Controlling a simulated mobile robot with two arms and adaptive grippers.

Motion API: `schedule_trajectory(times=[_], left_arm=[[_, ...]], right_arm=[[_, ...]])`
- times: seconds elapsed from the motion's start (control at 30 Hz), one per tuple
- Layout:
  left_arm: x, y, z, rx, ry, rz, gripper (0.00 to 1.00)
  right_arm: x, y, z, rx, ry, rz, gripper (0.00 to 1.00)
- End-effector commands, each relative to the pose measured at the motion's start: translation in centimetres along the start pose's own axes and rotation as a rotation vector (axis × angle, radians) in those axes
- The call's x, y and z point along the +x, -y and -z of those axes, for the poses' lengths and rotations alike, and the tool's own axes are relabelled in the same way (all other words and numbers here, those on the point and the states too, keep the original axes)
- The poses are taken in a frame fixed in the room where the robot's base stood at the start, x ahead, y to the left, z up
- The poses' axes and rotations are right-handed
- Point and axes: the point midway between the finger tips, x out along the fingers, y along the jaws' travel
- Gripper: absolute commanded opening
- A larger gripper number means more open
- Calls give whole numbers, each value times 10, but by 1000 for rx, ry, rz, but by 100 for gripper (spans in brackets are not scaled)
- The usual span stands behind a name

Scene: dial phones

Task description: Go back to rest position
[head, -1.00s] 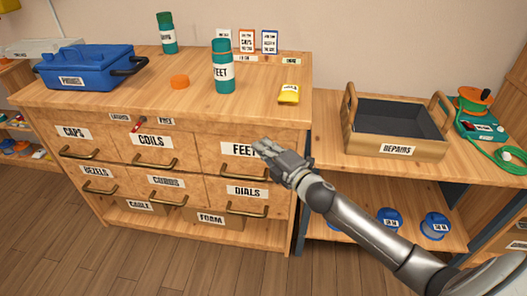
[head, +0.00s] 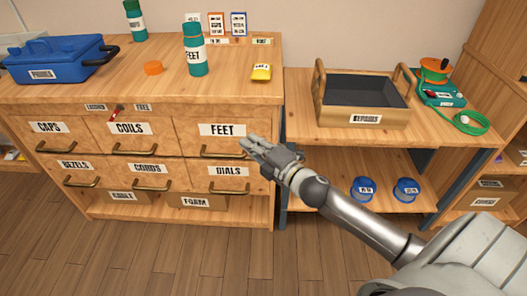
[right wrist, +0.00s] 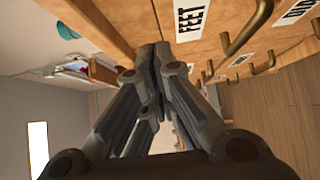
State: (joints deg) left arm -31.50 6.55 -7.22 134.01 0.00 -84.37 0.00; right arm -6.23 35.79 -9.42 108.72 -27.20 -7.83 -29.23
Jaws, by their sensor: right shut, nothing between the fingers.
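My right gripper (head: 250,147) is shut and empty in front of the drawer cabinet, just below and right of the FEET drawer's label (head: 222,130). Its arm comes in from the lower right. In the right wrist view, the closed fingers (right wrist: 153,55) point toward the cabinet front, with the FEET label (right wrist: 190,18) and a brass handle (right wrist: 248,28) beside them. I cannot tell from the views whether the fingertips touch the cabinet. All the drawers look closed. My left gripper is not in view.
A REPAIRS tray (head: 365,118) sits on the bench at right. Wooden floor (head: 200,250) lies open in front.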

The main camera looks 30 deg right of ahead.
Motion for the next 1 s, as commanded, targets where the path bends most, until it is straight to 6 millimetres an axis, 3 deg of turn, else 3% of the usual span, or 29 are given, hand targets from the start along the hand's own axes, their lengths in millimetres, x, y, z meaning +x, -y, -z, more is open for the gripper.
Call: schedule_trajectory(times=[0.1,0.3,0.73,0.87,1.0], left_arm=[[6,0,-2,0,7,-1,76],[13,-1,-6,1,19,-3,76],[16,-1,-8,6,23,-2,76],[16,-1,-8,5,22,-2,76],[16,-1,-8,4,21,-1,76]], right_arm=[[-19,1,0,3,0,3,0],[-40,1,0,2,1,2,0],[-50,5,-1,37,23,15,0],[-60,29,-4,199,133,88,0],[-89,79,-1,494,336,241,0]])
